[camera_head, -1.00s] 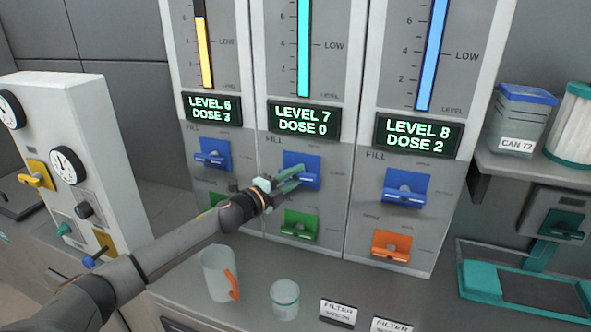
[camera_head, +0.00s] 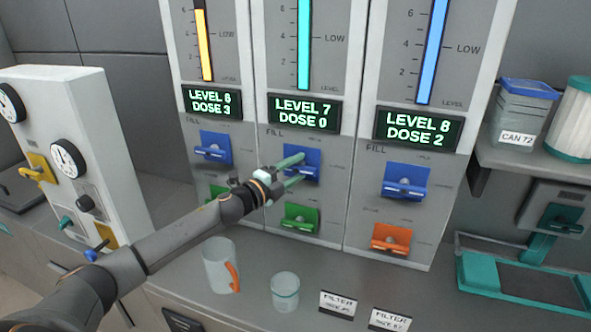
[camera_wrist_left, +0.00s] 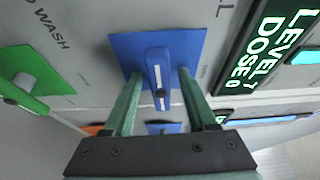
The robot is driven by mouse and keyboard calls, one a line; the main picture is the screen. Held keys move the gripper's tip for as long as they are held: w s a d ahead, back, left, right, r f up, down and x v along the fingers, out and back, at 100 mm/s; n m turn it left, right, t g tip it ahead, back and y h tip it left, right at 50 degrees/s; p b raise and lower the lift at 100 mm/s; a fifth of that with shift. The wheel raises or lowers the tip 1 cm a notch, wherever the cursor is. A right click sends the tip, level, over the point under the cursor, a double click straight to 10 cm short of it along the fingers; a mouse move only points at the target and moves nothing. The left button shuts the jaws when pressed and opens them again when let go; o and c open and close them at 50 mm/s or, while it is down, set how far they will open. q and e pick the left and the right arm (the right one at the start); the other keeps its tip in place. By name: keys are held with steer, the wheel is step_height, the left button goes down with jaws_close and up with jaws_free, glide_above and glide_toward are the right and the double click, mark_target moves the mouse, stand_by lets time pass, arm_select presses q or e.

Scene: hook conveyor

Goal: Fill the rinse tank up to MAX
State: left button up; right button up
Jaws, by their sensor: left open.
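Three tank columns stand side by side with yellow, teal (camera_head: 304,45) and blue level bars; no rinse name is readable. The middle display (camera_head: 304,114) reads LEVEL 7, DOSE 0, and its bar runs above the LOW mark, its top out of view. Below it is the middle blue FILL lever (camera_head: 311,172), also in the left wrist view (camera_wrist_left: 160,80). My left gripper (camera_head: 294,168) is open, its two green fingers on either side of this lever's handle; whether they touch cannot be told. A green lever (camera_head: 300,219) sits below. My right gripper is not in view.
Other blue levers flank the middle one, left (camera_head: 214,149) and right (camera_head: 405,183). An orange lever (camera_head: 391,240) is lower right. A mug (camera_head: 219,268) and a jar (camera_head: 285,291) stand on the counter below my arm. A gauge box (camera_head: 85,130) is at left.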

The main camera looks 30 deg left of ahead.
arm_select(q)
steer(key=shift+s+a+f, duration=0.15)
steer(key=shift+s, duration=0.45)
steer(key=s+a+b, duration=0.1)
steer(key=s+b, duration=0.1)
steer(key=s, duration=0.9)
steer(key=shift+a+b, duration=0.35)
steer(key=shift+b, duration=0.05)
stand_by(0.7)
